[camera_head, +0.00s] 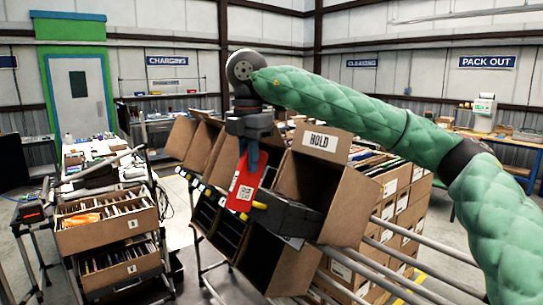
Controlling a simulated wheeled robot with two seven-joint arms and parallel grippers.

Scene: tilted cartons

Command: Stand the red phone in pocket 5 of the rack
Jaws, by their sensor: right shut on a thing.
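The red phone (241,194), with a white printed label, hangs upright but slightly tilted below my right gripper (251,157). The gripper points down and is shut on the phone's upper end. The phone is in front of the tilted row of cartons, left of the carton marked HOLD (322,146). Dark slotted compartments (226,232) lie below and left of the phone; I cannot read pocket numbers, tell which is pocket 5, or tell whether the phone touches them. My left gripper is not in view.
A black box-like part (290,215) juts from the HOLD carton, close right of the phone. Metal rails (385,262) run at lower right. File-filled cartons marked 1 (108,226) stand at left beside a cluttered table. Open floor (178,215) lies between.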

